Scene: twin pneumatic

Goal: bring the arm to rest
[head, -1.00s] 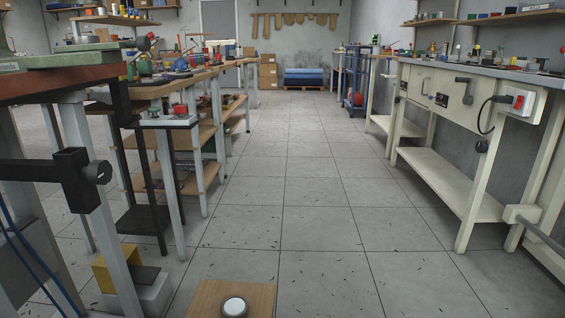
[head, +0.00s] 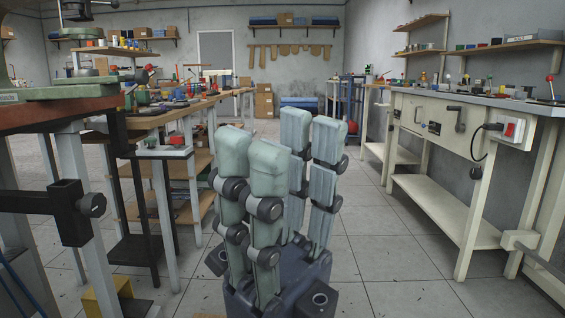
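My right gripper (head: 280,145) stands upright in the lower middle of the head view, above the aisle floor. It has a dark blue base and thick jointed fingers: a pale green pair at the left and a blue-grey pair at the right. The two pairs stand apart with nothing between them, so it looks open and empty. It hides part of the floor and of the shelving behind it. My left gripper is not in view.
A wooden bench (head: 167,114) with tools runs along the left. A cream bench (head: 440,190) with a red switch box (head: 515,129) lines the right. The tiled floor (head: 380,245) between them is bare. Blue stacked goods (head: 300,103) lie at the far end.

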